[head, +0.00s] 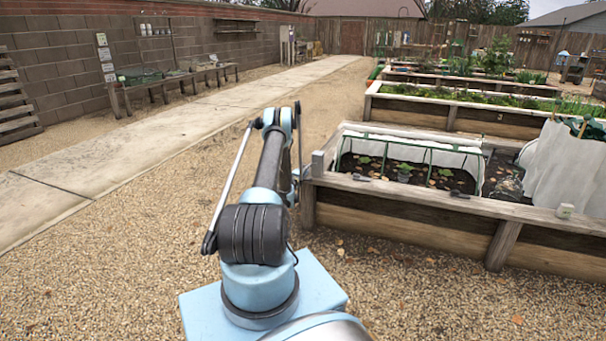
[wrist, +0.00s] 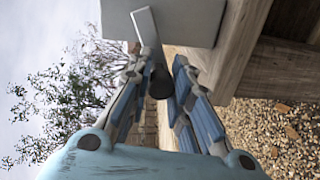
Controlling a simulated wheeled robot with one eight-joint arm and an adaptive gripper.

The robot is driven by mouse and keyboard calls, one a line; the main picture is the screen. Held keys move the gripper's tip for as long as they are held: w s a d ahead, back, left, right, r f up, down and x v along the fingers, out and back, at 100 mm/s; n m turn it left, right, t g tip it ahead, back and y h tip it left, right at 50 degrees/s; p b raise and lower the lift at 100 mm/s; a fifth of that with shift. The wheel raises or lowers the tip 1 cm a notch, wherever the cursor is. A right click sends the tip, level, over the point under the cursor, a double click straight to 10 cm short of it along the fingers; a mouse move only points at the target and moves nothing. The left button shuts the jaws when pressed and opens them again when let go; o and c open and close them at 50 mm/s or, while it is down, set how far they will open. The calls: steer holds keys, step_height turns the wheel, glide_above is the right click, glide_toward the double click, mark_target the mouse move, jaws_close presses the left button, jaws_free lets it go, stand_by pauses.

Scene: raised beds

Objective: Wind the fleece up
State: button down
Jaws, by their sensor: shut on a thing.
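The white fleece (head: 420,149) lies along the top and back of a low green hoop frame (head: 430,166) in the nearest raised bed. The front of the frame is uncovered, showing soil and small plants. A grey box (head: 318,163) stands on the bed's left corner; it also shows in the wrist view (wrist: 185,22). A pale crank arm (wrist: 147,28) sits on the box, with a dark knob (wrist: 160,83) at its end. My gripper (wrist: 160,72) is shut on the knob. In the head view my arm mostly hides my gripper.
Another white sheet (head: 566,165) covers the right end of the bed. Open gravel (head: 120,290) lies left and in front; a paved path (head: 170,135) runs beyond.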

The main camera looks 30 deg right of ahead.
steer(key=shift+s+d, duration=0.1)
steer(key=shift+d, duration=0.05)
steer(key=c, duration=1.4)
jaws_free()
steer(key=shift+r, duration=0.1)
